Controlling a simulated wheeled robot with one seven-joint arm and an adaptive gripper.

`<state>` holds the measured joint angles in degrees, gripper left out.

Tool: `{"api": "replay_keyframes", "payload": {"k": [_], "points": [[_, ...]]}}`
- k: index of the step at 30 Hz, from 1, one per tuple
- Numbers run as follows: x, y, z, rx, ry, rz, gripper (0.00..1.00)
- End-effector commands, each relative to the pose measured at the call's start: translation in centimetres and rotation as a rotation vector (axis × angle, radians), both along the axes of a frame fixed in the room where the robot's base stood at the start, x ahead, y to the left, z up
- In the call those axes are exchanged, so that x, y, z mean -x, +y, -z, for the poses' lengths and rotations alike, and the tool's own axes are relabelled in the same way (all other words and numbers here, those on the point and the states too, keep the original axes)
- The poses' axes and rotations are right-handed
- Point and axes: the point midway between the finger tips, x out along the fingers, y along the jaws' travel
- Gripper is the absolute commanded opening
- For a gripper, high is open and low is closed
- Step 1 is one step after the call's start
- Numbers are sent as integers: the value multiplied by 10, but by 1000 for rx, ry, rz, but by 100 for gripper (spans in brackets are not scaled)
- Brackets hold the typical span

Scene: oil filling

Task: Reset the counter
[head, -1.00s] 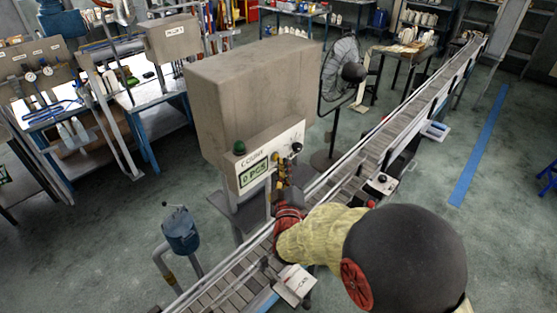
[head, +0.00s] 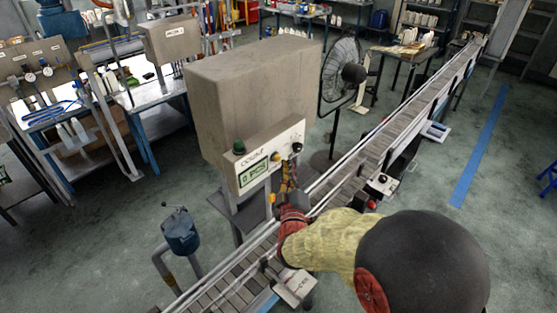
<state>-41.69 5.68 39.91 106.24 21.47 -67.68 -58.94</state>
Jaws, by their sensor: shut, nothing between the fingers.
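The counter (head: 262,157) is the sloped panel on the front of the big grey-beige box. Its green display (head: 253,175) seems to read 0 PCS. A green dome (head: 239,147) sits at the panel's upper left. A yellow button (head: 275,157) and a black knob (head: 296,147) are on its right part. My gripper (head: 290,170) is shut and empty, pointing up just below the panel's right end, under the black knob. A small gap seems to separate the fingertips from the panel. My red wrist and yellow-sleeved arm hide part of the conveyor.
The conveyor (head: 367,166) runs diagonally past the box, beneath my arm. A black fan (head: 340,80) stands behind the box. A blue-grey motor or pump (head: 180,232) is at lower left. A small control box (head: 382,184) with a black knob sits at the conveyor's right side.

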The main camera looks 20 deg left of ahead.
Motion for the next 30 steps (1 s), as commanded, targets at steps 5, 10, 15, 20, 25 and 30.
{"api": "replay_keyframes", "payload": {"k": [5, 10, 15, 20, 25, 30], "points": [[0, 0, 0, 0, 0, 0, 0], [3, -8, 0, 0, 1, 2, 0], [9, -22, 1, 1, 0, 1, 0], [14, -36, 1, 0, 0, 3, 0], [18, -45, 0, 0, -1, 1, 0], [19, -46, 0, 0, 0, 0, 0]]}}
